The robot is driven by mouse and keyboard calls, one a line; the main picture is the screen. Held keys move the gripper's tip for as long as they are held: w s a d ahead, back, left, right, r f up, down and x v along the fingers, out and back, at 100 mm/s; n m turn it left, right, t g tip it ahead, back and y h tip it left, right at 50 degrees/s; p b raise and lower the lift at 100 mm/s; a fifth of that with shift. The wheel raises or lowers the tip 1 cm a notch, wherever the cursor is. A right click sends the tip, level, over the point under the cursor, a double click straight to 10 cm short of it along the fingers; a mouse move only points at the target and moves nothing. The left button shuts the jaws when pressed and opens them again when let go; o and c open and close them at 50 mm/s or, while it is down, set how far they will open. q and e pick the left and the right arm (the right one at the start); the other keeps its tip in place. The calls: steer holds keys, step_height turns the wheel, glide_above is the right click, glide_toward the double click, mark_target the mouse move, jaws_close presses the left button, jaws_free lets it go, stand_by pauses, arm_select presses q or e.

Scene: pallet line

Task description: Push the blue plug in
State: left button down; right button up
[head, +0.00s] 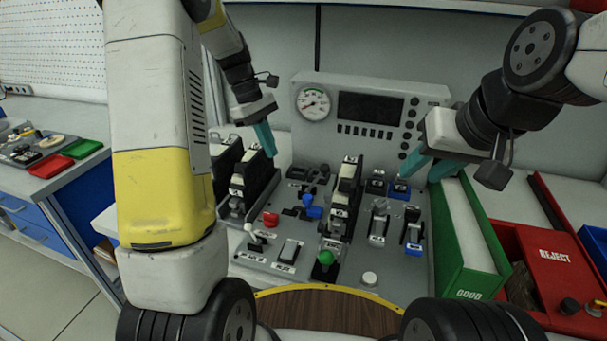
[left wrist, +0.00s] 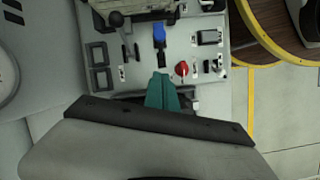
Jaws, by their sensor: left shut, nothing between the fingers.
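The blue plug (head: 314,211) stands in the middle of the control panel (head: 257,262), right of a red knob. In the left wrist view the blue plug (left wrist: 158,34) lies above my fingertips, apart from them. How deep it sits I cannot tell. My left gripper (head: 270,153) is shut and empty, above the panel's left part; its teal fingers (left wrist: 162,78) show together in the left wrist view. My right gripper (head: 428,173) has its fingers apart, above the panel's right side near the green bin.
The red knob (head: 270,219) is close to the blue plug. A row of black and white breaker blocks (head: 345,195) stands to its right. A green bin (head: 485,280) and red reject box (head: 560,270) are at right.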

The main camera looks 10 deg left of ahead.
mark_target(310, 195)
arm_select(q)
steer(key=shift+n+g, duration=0.3)
steer(key=shift+n, duration=0.2)
steer(key=x, duration=0.3)
steer(key=w+x, duration=0.1)
steer(key=x, duration=0.3)
steer(key=w+x, duration=0.1)
steer(key=x, duration=0.3)
steer(key=shift+a+f, duration=0.2)
steer(key=shift+f, duration=0.25)
steer(key=d, duration=0.1)
steer(key=s+d, duration=0.1)
steer(key=d, duration=0.1)
steer(key=shift+s+f, duration=0.25)
steer(key=shift+s+d, duration=0.15)
steer(key=shift+d, duration=0.2)
steer(key=shift+s+d, duration=0.2)
steer(key=shift+d, duration=0.7)
steer(key=shift+s+d, duration=0.2)
steer(key=shift+d, duration=0.65)
